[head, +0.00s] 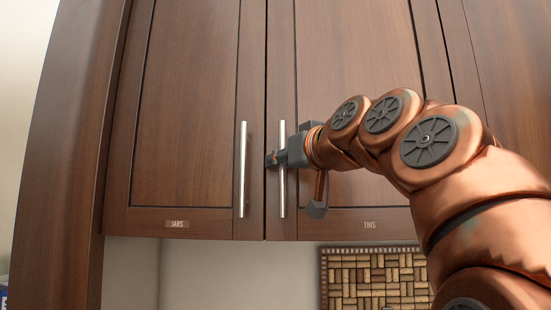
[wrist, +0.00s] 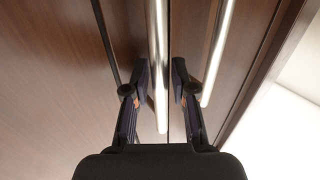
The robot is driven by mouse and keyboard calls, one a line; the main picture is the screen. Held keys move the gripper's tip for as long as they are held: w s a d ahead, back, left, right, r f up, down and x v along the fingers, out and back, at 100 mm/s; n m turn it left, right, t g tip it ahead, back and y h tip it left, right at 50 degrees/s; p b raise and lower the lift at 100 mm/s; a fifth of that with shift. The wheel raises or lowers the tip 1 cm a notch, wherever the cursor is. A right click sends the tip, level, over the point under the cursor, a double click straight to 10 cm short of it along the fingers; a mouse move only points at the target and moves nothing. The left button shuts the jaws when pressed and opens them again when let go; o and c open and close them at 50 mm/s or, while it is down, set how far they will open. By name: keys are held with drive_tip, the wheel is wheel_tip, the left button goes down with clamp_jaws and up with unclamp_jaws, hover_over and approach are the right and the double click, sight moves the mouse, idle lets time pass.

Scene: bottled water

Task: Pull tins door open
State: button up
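The tins door (head: 355,75) is a brown wooden cabinet door marked by a TINS label (head: 370,225). It appears closed, level with the jars door beside it. Its upright silver handle (head: 282,190) is near its left edge. My gripper (head: 272,160) is at this handle, about mid-height. In the wrist view, the tins handle (wrist: 159,60) runs between the two fingers of my gripper (wrist: 160,85). The fingers are apart, one on each side of the bar. A small gap shows on the right side; contact on the left side cannot be told.
The jars door (head: 185,90) is on the left, with its own handle (head: 241,170) close to the tins handle. That handle also shows at right in the wrist view (wrist: 217,55). A cork board (head: 370,275) hangs below the cabinet. My arm crosses in front of the tins door.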

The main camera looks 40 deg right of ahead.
drive_tip(key=shift+c, duration=0.3)
clamp_jaws()
drive_tip(key=shift+s, duration=0.1)
